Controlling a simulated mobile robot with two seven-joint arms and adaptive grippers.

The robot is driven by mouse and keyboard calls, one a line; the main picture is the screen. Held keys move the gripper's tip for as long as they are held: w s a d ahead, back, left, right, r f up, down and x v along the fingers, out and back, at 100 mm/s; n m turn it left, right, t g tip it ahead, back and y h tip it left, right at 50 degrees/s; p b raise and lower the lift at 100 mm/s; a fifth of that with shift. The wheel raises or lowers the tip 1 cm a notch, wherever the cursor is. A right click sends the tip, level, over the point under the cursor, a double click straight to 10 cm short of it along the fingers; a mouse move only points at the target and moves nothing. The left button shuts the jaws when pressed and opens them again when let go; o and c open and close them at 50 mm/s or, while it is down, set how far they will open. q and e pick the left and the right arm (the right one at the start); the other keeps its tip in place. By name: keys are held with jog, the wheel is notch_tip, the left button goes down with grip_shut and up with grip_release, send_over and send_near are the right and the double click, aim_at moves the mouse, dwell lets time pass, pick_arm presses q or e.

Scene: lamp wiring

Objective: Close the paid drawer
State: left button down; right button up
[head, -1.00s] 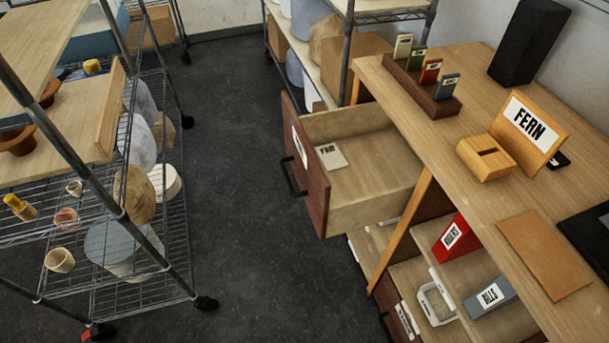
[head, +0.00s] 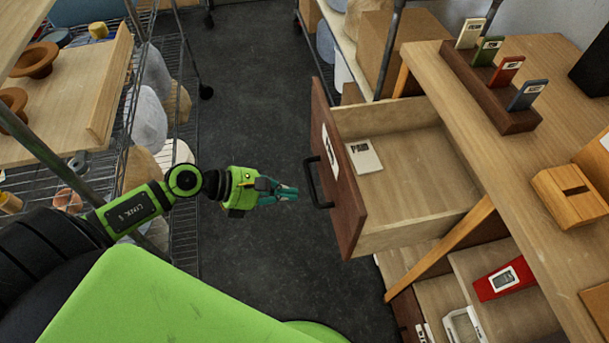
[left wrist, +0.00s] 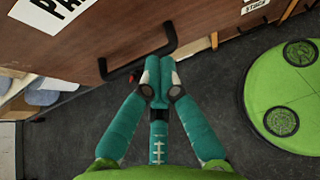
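The paid drawer (head: 352,232) stands pulled out of the wooden desk, with a dark red-brown front, a black bar handle (head: 317,183) and a white label. A card reading "PAID" (head: 364,157) lies inside it. My left gripper (head: 288,192) is in front of the drawer, its teal fingers pointing at the handle with a small gap. In the left wrist view its fingertips (left wrist: 160,77) are together with nothing seen between them, just below the handle (left wrist: 140,57) and the drawer front (left wrist: 130,40). My right gripper is not in view.
The desk top (head: 440,75) holds a dark rack (head: 487,90) of several small coloured cards and a wooden box (head: 570,197). Below are shelves with a red labelled box (head: 505,279). A wire shelf with bowls and boards stands at left. Dark floor (head: 265,120) between is clear.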

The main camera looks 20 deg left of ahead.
aim_at(333, 197)
pick_arm(q)
jog(key=p+x, duration=0.1)
jog(key=x, duration=0.7)
jog(key=shift+w+d+p, duration=0.1)
jog(key=shift+w+p, duration=0.05)
jog(key=shift+p, duration=0.15)
jog(key=shift+w+d+f, duration=0.1)
jog(key=shift+d+f, duration=0.1)
jog(key=shift+d, duration=0.05)
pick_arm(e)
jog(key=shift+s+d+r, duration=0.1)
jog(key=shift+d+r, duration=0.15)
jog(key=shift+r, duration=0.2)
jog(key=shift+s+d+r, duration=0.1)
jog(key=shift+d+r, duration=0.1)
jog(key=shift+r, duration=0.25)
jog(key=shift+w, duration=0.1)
